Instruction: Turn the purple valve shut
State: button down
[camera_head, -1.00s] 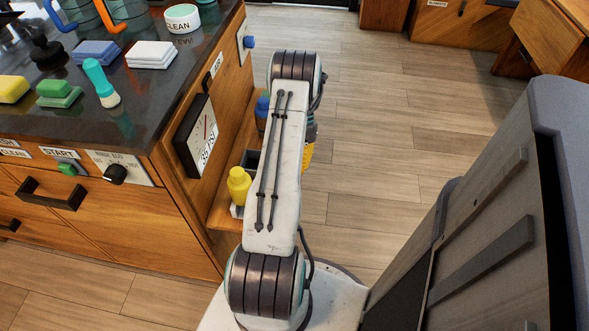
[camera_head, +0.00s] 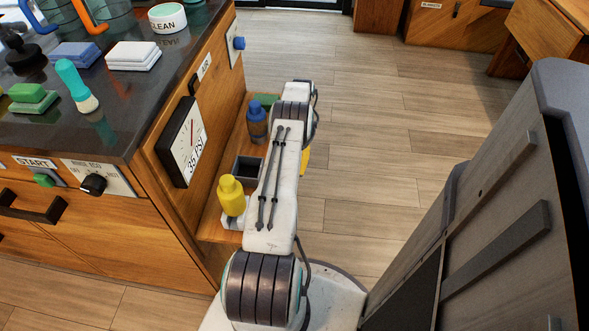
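No purple valve shows in the head view. My arm stretches forward over the floor to the right of the counter, and its far end is hidden behind its own links. My gripper is not visible. A blue knob (camera_head: 239,43) sits on a plate on the counter's end face, near a small label reading AIR (camera_head: 204,67). A gauge (camera_head: 181,143) reading 35 PSI is fixed on the same end face, nearer to me.
A low wooden shelf (camera_head: 213,218) along the counter's end holds a yellow bottle (camera_head: 232,197), a dark bin (camera_head: 247,169) and a blue bottle (camera_head: 257,124). A grey panelled piece (camera_head: 485,210) stands close on the right. Floor (camera_head: 385,125) beyond my arm is clear.

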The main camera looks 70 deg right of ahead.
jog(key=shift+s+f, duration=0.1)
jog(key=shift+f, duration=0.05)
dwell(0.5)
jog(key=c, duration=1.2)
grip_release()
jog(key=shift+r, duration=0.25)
